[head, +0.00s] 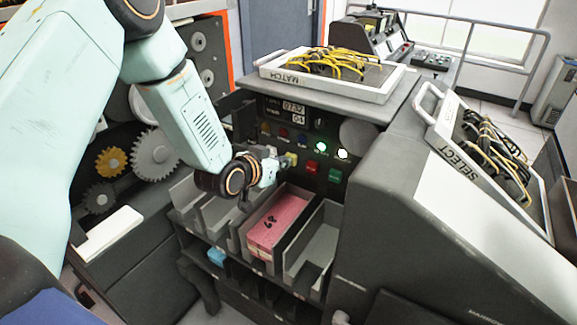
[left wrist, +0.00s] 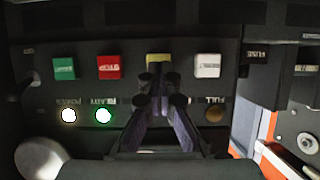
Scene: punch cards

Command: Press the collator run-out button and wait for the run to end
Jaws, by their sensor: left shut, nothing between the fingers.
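The collator panel (head: 300,130) carries a row of square buttons. The yellow button (head: 291,158) sits beside the red button (head: 311,166) and green button (head: 334,174). The upside-down left wrist view also shows the yellow button (left wrist: 158,59) and a white button (left wrist: 207,66). I cannot read which is labelled run-out. My left gripper (head: 280,163) is shut and empty at the yellow button. In the wrist view its fingertips (left wrist: 158,80) overlap that button's edge; I cannot tell whether they touch. A green lamp (head: 321,147) and a white lamp (head: 344,154) are lit. My right gripper is out of view.
Below the panel are card pockets; one holds a pink card stack (head: 277,222). The MATCH tray (head: 350,92) with yellow cables lies on top. The SELECT tray (head: 450,140) with dark cables is at right. Gears (head: 153,152) are exposed at left behind my arm.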

